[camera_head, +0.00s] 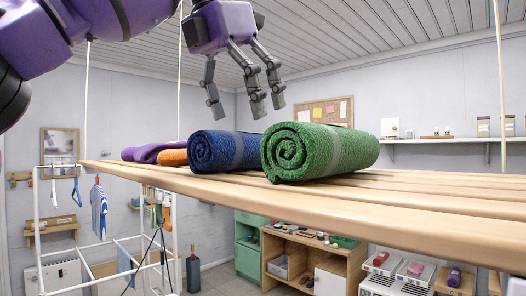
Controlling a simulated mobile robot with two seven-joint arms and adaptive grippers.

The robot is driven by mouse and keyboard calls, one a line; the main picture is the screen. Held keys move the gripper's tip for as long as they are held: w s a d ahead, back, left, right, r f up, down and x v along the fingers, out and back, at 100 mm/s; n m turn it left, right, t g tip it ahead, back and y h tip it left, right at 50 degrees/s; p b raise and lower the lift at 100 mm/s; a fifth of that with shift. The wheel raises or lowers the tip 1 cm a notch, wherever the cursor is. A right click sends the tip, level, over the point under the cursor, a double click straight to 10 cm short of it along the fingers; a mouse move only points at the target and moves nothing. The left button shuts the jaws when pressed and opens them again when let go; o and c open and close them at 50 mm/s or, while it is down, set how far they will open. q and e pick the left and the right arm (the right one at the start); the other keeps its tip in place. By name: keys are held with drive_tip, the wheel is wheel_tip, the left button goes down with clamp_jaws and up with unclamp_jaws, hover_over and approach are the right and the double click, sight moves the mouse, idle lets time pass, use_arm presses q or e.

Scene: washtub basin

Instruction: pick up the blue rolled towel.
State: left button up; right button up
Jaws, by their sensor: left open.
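The blue rolled towel (217,152) lies on a hanging slatted wooden shelf (420,212), with its spiral end toward me and a pale band around it. My left gripper (245,108) points down above the blue towel, open and empty, its fingers apart from the towel. The fingers hang over the gap between the blue towel and the green one beside it. My right gripper is not in view.
A green rolled towel (318,152) lies right of the blue one, close to it. An orange roll (173,157) and a purple roll (150,152) lie to the left. Ropes (501,85) hold the shelf. A white drying rack (38,225) stands below left.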

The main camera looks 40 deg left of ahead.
sight(248, 144)
use_arm(q)
drive_tip(key=f, duration=0.2)
drive_tip(key=shift+s+f, duration=0.25)
drive_tip(key=shift+f, duration=0.1)
drive_tip(key=p+x, duration=0.1)
drive_tip(key=x, duration=0.3)
drive_tip(key=shift+w+d+r, duration=0.1)
drive_tip(key=shift+w+d, duration=0.05)
drive_tip(key=shift+f, duration=0.25)
drive_tip(key=shift+c, duration=0.5)
drive_tip(key=shift+w, duration=0.1)
drive_tip(key=shift+c, duration=1.4)
drive_tip(key=c, duration=1)
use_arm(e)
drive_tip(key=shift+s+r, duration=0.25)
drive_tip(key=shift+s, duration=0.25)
use_arm(q)
drive_tip(key=shift+r, duration=0.1)
